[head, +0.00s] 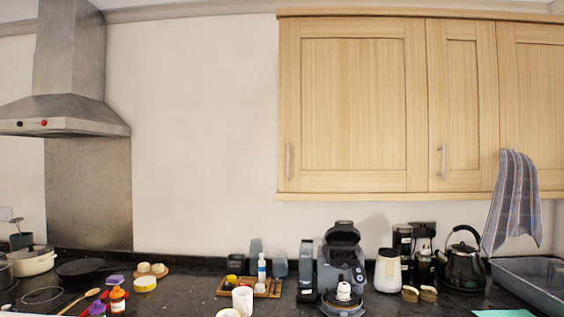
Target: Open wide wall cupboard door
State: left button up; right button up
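The wide wall cupboard door (352,105) is light wood with a recessed panel, at the left of the row of wall cupboards in the head view. It is closed. Its upright metal handle (289,161) is near its lower left corner. A narrower cupboard door (462,100) beside it is also closed, with its own handle (443,160). Neither of my grippers shows in the head view.
The dark granite counter (200,290) below holds a coffee machine (342,265), a kettle (463,265), a white jug (387,270) and bottles. A striped towel (513,200) hangs at the right cupboard. A steel hood (65,115) is at left. Wall left of the cupboard is bare.

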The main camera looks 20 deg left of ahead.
aim_at(354, 115)
jog(key=u, duration=0.45)
jog(key=i, duration=1.1)
jog(key=z, duration=0.45)
